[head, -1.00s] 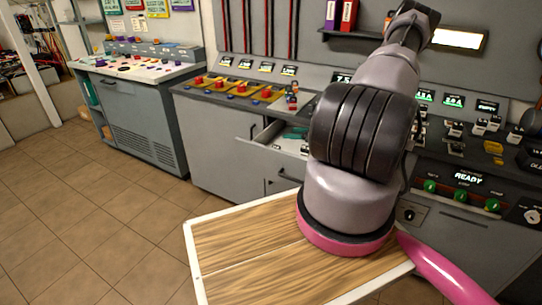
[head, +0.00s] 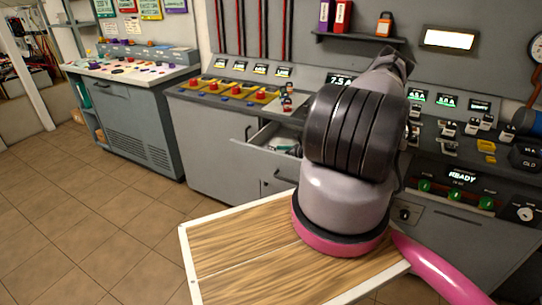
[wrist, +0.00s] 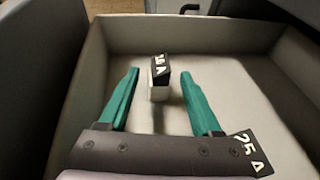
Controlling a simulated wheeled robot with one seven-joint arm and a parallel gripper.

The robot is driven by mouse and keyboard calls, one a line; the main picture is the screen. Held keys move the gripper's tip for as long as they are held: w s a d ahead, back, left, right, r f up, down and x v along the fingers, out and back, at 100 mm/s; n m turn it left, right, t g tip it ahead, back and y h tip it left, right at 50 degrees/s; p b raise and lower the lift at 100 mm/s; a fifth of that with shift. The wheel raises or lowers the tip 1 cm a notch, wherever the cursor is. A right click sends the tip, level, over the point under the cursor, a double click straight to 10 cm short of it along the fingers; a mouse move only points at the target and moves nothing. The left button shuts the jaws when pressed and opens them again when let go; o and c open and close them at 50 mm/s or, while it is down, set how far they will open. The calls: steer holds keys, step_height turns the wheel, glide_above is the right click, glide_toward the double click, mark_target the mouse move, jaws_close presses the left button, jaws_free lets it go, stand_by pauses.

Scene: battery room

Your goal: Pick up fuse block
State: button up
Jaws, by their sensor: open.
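A small fuse block (wrist: 159,78) with a white body and a black top with white characters stands in the open drawer (wrist: 235,85). Its marking is hard to read in the wrist view. My gripper (wrist: 159,73) is open, its teal fingers spread to the left and right of this block, with gaps showing on both sides. A second fuse block (wrist: 254,150), its black face marked 25 A, shows at the lower right beside the gripper body, partly hidden. In the head view the drawer (head: 262,153) is pulled out of the grey cabinet, and my arm hides part of it.
The drawer walls stand close around my gripper. The cabinet top carries a yellow panel with red knobs (head: 235,91). A control console with a READY display (head: 461,174) stands to the right, and another console (head: 130,85) to the left. The tiled floor is clear at left.

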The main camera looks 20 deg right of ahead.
steer(key=shift+x, duration=0.85)
jaws_close()
steer(key=shift+r, duration=0.1)
